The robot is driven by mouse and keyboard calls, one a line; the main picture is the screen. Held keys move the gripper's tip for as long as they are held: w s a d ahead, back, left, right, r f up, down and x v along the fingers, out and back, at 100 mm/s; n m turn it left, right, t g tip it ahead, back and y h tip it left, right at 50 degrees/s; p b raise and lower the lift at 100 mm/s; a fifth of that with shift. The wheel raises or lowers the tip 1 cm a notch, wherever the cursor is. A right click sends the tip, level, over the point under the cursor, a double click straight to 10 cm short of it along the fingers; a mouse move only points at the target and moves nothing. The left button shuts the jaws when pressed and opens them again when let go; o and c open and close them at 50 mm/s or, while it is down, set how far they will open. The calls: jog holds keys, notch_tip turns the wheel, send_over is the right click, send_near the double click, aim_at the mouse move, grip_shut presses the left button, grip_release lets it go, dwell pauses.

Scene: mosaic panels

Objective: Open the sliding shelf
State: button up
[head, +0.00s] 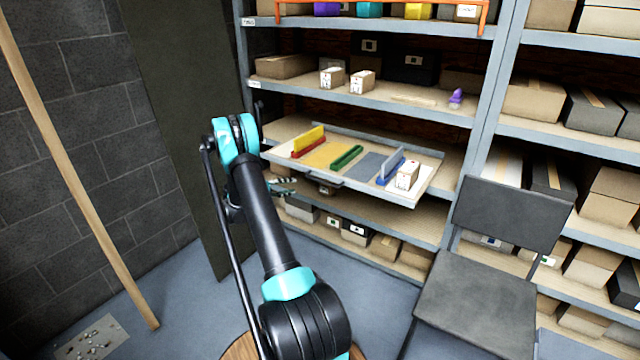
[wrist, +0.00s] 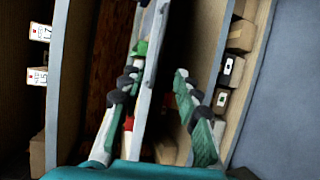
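The sliding shelf (head: 408,199) sticks out past the front of the rack in the head view. It carries yellow, red, green and blue pieces and a small box. A dark handle (head: 325,182) is on its front edge. My gripper (head: 288,183) is at the shelf's front left, below the edge and left of the handle. In the wrist view the fingers of my gripper (wrist: 158,72) are spread apart, with the shelf's pale front rim (wrist: 152,65) running between them. I cannot tell whether either finger touches it. The handle is not clear in the wrist view.
A dark chair (head: 478,305) stands right of the shelf, close to its front right corner. A wooden pole (head: 85,190) leans at the left by a dark panel (head: 180,120). Boxes (head: 355,232) line the lower shelf. Floor (head: 375,300) between my arm and the chair is clear.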

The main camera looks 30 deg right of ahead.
aim_at(320, 181)
jog(key=d+f, duration=0.1)
jog(key=d, duration=0.4)
jog(key=d+f, duration=0.1)
jog(key=d, duration=0.5)
jog(key=d+f, duration=0.1)
jog(key=d, duration=0.4)
jog(key=shift+d, duration=0.4)
jog(key=shift+c, duration=0.2)
grip_shut()
